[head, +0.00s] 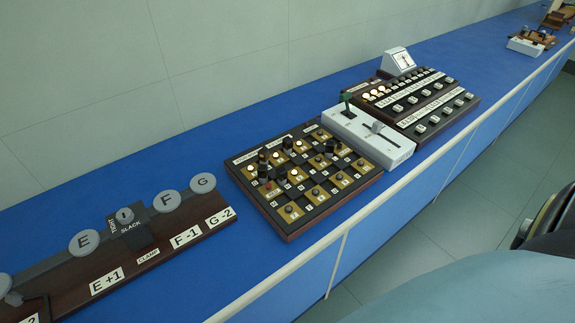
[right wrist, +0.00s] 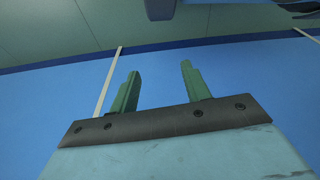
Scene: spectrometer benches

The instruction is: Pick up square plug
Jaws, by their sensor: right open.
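My left gripper is not in view.
The blue bench (head: 190,150) runs along a wall, with a pale rail (head: 400,186) at its front edge. A wooden lettered panel (head: 150,259) is at left. A white slider box (head: 398,154) with a green lever and dark switch panels (head: 440,128) stand right of the board.

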